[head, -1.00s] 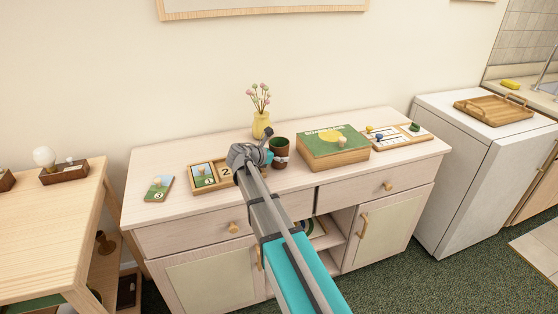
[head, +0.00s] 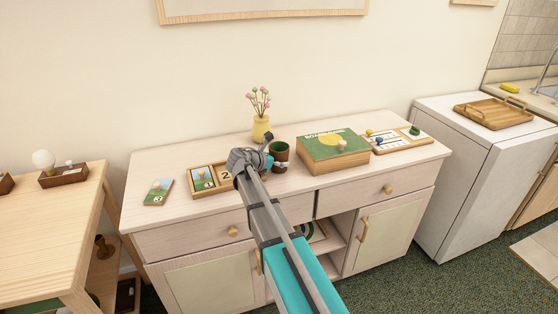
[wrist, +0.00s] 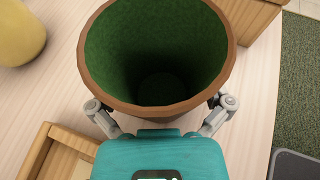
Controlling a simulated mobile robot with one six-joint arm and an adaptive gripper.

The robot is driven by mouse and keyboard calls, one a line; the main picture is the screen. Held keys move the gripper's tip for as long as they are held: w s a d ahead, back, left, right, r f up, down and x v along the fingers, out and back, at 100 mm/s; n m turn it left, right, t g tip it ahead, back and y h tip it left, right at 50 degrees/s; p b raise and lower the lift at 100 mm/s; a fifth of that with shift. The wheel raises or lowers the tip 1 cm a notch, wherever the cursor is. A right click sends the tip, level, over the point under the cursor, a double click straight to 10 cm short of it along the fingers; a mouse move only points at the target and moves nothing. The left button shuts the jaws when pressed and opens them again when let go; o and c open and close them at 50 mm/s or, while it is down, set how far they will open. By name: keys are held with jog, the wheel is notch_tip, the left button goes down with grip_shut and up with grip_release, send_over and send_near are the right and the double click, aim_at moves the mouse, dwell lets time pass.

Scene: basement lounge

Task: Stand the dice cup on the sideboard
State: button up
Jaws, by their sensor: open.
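The dice cup (head: 279,149) is brown outside and dark green inside. It stands upright, mouth up, on the sideboard (head: 318,196), between the tile tray and the green game box. In the wrist view the cup (wrist: 158,108) fills the upper middle, with its empty-looking inside facing the camera. My gripper (head: 271,153) is at the cup's near left side. In the wrist view my gripper (wrist: 160,104) is open, with one finger on each side of the cup.
A yellow vase with flowers (head: 261,128) stands behind the cup. A loose tile (head: 158,191) and a score board (head: 398,140) lie farther out.

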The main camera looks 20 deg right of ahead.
jog(key=shift+r, duration=0.15)
jog(key=shift+s+a+r+p, duration=0.1)
jog(key=shift+a+r+p, duration=0.05)
jog(key=shift+a+p, duration=0.15)
jog(key=p+v, duration=0.4)
jog(key=v, duration=0.7)
jog(key=shift+s+a, duration=0.1)
jog(key=shift+s, duration=0.05)
jog(key=shift+s+f+m, duration=0.25)
jog(key=shift+s+m, duration=0.05)
jog(key=shift+s, duration=0.05)
jog(key=s+f+m+y, duration=0.1)
jog(key=s+d+f+m+g+y, duration=0.1)
jog(key=s+m, duration=0.1)
jog(key=s+d+f+m, duration=0.1)
jog(key=s+f+m, duration=0.1)
jog(key=shift+s+g+y, duration=0.25)
jog(key=shift+g+y, duration=0.15)
jog(key=s+a+f+m+g+y, duration=0.1)
jog(key=s+f+m+y, duration=0.1)
jog(key=s+m, duration=0.3)
jog(key=s+a+f+m+g+y, duration=0.1)
jog(key=s+a+f+m+y, duration=0.1)
jog(key=s+m+y, duration=0.2)
jog(key=s+a+f+m+g+y, duration=0.1)
jog(key=s+a+f+m+y, duration=0.1)
jog(key=s+m, duration=0.5)
jog(key=shift+s+f+m+y, duration=0.45)
jog(key=shift+s+y, duration=0.1)
jog(key=shift+y, duration=0.35)
